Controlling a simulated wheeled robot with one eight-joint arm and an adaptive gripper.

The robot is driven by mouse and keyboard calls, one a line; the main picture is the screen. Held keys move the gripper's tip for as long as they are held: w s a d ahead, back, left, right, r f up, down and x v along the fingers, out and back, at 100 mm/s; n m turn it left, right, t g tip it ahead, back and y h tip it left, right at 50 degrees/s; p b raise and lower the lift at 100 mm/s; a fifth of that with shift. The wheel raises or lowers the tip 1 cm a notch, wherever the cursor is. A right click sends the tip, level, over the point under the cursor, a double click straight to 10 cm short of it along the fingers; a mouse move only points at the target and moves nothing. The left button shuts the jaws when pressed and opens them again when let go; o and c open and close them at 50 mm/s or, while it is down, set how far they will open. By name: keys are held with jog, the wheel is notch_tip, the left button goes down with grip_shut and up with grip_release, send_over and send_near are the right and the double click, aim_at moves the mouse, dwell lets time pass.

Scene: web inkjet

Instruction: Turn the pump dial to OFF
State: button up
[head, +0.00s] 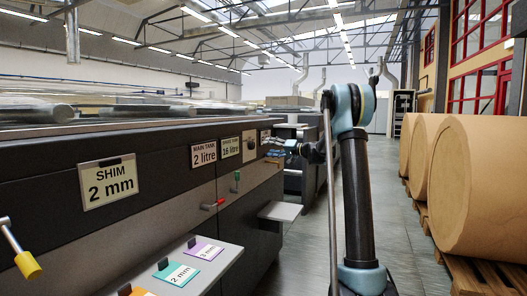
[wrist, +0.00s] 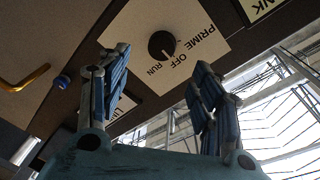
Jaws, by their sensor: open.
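The pump dial (wrist: 162,45) is a round black knob on a pale plate (wrist: 135,25) marked RUN, OFF and PRIME. I cannot tell for sure which word its pointer faces. In the wrist view my gripper (wrist: 160,62) is open, its two blue-grey fingers apart on either side of the dial's line. The fingers look short of the knob, with nothing between them. In the head view the plate with the dial (head: 250,145) is small, on the machine's far front face. My gripper (head: 282,147) is just right of it there, small and partly unclear.
Large paper rolls (head: 470,175) stand right. The aisle floor (head: 400,220) is clear.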

jog(key=shift+v, duration=0.95)
